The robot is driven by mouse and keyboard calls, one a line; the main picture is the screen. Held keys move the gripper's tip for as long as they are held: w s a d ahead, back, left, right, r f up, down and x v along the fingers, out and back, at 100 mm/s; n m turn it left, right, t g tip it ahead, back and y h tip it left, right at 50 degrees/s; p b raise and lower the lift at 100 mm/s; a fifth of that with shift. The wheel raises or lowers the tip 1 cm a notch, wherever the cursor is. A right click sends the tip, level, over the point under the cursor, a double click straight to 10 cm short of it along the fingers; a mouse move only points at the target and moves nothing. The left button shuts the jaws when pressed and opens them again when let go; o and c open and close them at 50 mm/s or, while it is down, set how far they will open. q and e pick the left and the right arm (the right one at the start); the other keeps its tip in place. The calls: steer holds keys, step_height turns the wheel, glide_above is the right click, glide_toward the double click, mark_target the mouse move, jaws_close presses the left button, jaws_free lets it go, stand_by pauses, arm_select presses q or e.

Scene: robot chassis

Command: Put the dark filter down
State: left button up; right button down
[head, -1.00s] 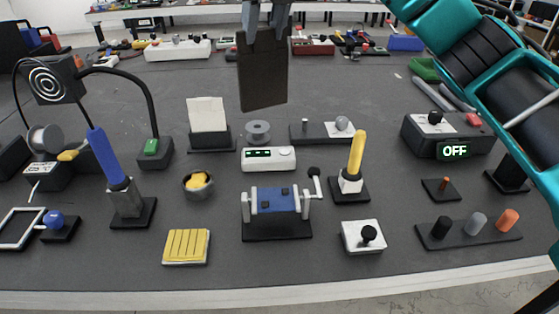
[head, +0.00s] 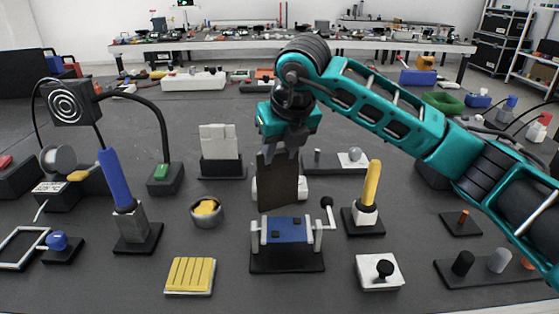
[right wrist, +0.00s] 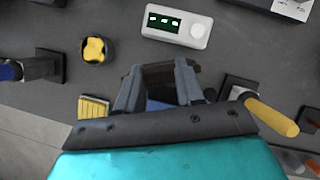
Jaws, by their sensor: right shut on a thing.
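The dark filter (head: 278,180) is a flat, dark brown upright plate. My right gripper (head: 283,150) is shut on its top edge. In the head view the filter hangs just behind the blue clamp-like device with a crank (head: 286,231) and covers most of a white box with a display. Whether its lower edge touches anything is unclear. In the right wrist view the gripper's fingers (right wrist: 158,88) point at the blue device, and the filter is mostly hidden between them. My left gripper is out of view.
A white plate in a dark holder (head: 220,150) stands left of the filter. A yellow-handled tool (head: 372,182) stands upright to the right. A round cup with yellow contents (head: 206,211) and a yellow ribbed pad (head: 190,275) lie to the left. Bare tabletop separates them.

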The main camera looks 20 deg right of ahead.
mark_target(278, 181)
step_height(278, 181, down, 2)
steer(key=shift+f, duration=0.2)
steer(key=shift+f+b, duration=0.2)
steer(key=shift+b, duration=0.1)
steer(key=c, duration=0.7)
jaws_free()
steer(key=shift+r, duration=0.1)
